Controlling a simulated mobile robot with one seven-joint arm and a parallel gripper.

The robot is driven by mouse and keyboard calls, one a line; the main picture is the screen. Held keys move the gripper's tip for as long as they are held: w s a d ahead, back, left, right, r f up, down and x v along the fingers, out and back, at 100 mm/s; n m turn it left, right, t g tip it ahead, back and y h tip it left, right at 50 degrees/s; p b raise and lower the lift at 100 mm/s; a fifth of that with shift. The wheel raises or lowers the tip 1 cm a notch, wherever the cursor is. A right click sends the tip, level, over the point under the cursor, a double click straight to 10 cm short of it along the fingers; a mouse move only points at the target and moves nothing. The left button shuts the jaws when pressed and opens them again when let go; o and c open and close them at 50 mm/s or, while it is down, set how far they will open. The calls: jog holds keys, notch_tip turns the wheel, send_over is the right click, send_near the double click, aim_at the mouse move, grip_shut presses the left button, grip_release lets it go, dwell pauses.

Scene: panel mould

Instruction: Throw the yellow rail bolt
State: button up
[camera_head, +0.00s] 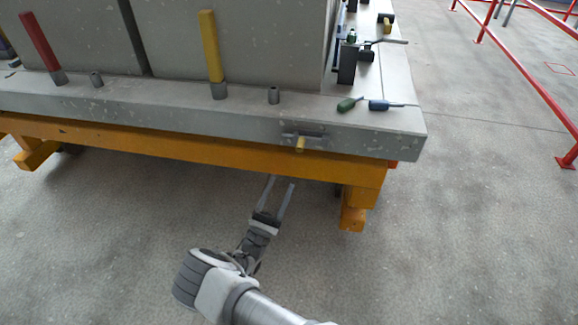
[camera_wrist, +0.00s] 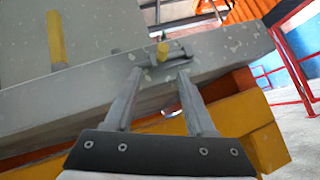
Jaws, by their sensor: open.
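The yellow rail bolt (camera_head: 300,144) sits in a small grey bracket (camera_head: 313,135) on the front face of the grey rail, near its right end. In the wrist view the bolt (camera_wrist: 163,48) shows as a short yellow knob, just beyond and between my finger ends. My gripper (camera_head: 282,180) is open and empty, below the bolt and in front of the orange beam. In the wrist view its fingers (camera_wrist: 155,65) are spread on both sides of the knob. I cannot tell whether they touch the bracket.
A yellow post (camera_head: 211,50) and a red post (camera_head: 42,45) stand in sockets on the rail. An orange beam (camera_head: 200,148) runs under the rail. Red railings (camera_head: 530,70) stand at right; the floor between is clear.

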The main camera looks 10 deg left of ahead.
jog(key=shift+v, duration=2.2)
